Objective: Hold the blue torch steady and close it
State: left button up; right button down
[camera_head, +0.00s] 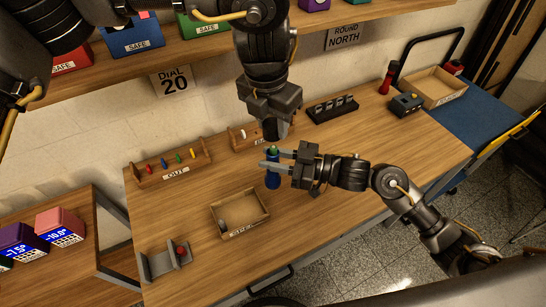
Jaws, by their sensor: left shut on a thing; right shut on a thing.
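The blue torch (273,180) stands upright over the table, near its middle. A small green piece (273,152) shows at its upper end. My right gripper (273,160) comes in from the right and is shut on the torch, its pale fingers crossing the upper part. My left gripper (277,136) points down just above the torch's top. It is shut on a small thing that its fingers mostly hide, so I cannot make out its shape. I cannot tell whether that thing touches the torch.
An OUT rack (148,181) with coloured pieces and another rack (236,145) stand behind. A shallow wooden tray (228,233) and a grey stand (150,265) are at front left. A black holder (320,117), a red torch (386,82) and a small box (405,106) are at right.

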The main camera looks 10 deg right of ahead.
aim_at(273, 147)
dwell(0.3)
pick_arm(q)
jog(key=shift+f, duration=2)
jog(key=shift+w+f, duration=0.1)
jog(key=shift+f, duration=0.75)
jog(key=shift+f, duration=0.55)
